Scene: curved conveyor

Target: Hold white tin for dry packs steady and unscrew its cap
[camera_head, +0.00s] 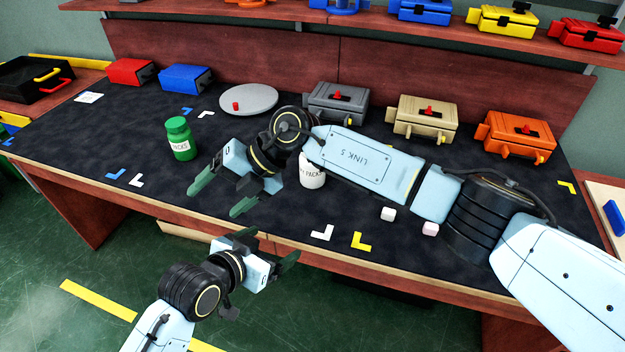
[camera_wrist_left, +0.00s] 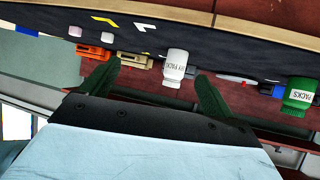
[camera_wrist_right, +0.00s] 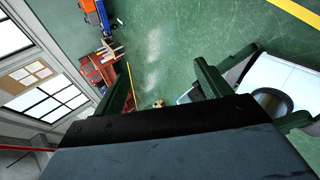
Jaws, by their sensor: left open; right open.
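The white tin (camera_head: 312,178) with dark lettering stands upright on the dark table top. My right arm hides its upper part in the head view. In the left wrist view the white tin (camera_wrist_left: 176,66) appears upside down between the fingers, some way off. My left gripper (camera_head: 268,248) is open and empty, in front of the table's front edge, to the lower left of the tin. My right gripper (camera_head: 214,203) is open and empty above the table, left of the tin. The right wrist view shows its open fingers against the floor, with no tin.
A green tin (camera_head: 180,140) stands at the left. A grey plate (camera_head: 262,97) with a small red piece lies behind. Grey (camera_head: 336,104), beige (camera_head: 422,120) and orange (camera_head: 514,136) boxes line the back. Two pale cubes (camera_head: 388,214) lie right of the white tin.

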